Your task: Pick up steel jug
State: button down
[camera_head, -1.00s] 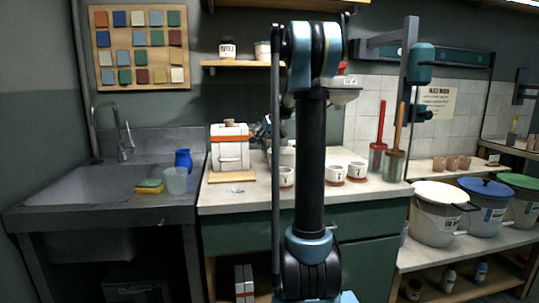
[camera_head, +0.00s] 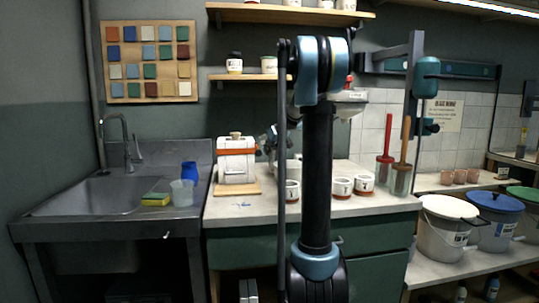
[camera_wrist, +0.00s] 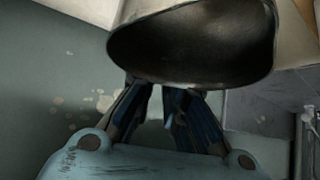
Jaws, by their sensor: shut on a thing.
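The steel jug (camera_wrist: 190,45) fills the top middle of the wrist view as a dark grey, rounded metal body with a lighter edge. My gripper (camera_wrist: 166,92) is shut on it at its lower edge, with both dark blue fingers against it. The fingertips and the jug's handle are hidden, and I cannot tell how far the jug is from any surface. In the head view my upright arm covers the middle of the picture, and I cannot make out the jug there.
The counter (camera_head: 240,207) carries a white press-like box (camera_head: 236,160), several white cups (camera_head: 342,187) and tool jars (camera_head: 400,180). A sink (camera_head: 100,193) with a blue jug (camera_head: 189,172) is left. Lidded buckets (camera_head: 445,233) stand right. A shelf hangs above.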

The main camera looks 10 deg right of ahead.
jog(key=shift+r, duration=4.3)
